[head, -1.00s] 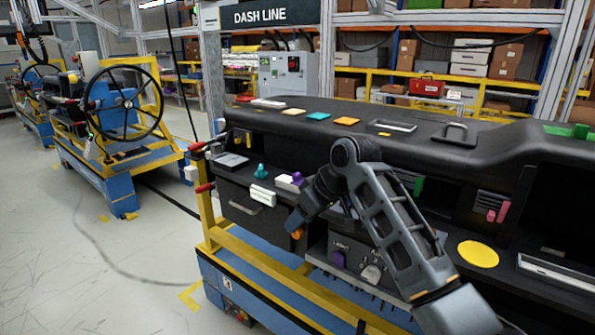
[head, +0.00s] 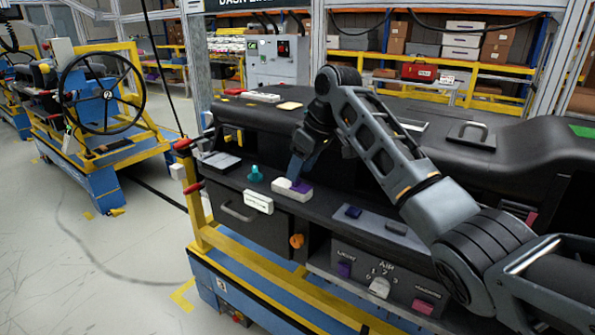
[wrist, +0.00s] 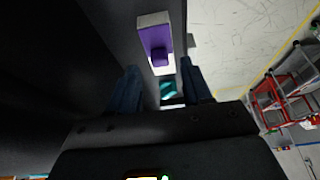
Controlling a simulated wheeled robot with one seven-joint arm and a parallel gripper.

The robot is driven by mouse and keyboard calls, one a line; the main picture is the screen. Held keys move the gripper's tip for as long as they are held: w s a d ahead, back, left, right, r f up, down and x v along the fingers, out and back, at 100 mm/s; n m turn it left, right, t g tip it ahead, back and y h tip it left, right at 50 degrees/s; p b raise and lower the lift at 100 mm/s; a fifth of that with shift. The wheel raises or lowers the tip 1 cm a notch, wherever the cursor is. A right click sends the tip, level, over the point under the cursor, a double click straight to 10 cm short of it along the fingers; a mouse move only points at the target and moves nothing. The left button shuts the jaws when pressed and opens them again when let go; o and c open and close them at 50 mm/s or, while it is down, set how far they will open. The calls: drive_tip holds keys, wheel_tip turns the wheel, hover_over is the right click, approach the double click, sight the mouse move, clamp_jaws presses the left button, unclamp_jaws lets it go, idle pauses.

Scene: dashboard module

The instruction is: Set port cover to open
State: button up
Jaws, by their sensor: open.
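A white block with a purple sliding piece (head: 300,186) sits on the dashboard ledge; I take it as the port cover, though no readable label confirms this. In the wrist view the purple piece (wrist: 157,42), with a small raised knob, lies along the white base beyond my fingertips. My gripper (head: 296,176) points down just above the block in the head view, partly hiding it. In the wrist view its two blue fingers (wrist: 163,85) stand apart with nothing held between them. Whether a finger touches the block cannot be told.
A teal knob (head: 255,174) and a white label plate (head: 259,201) are left of the block. An orange knob (head: 296,241) and a switch panel (head: 380,280) are below. A drawer handle (head: 238,212) is at the left front. Open floor lies left.

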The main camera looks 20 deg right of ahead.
sight(301, 184)
drive_tip(key=shift+x, duration=1.35)
drive_tip(key=shift+c, duration=0.4)
clamp_jaws()
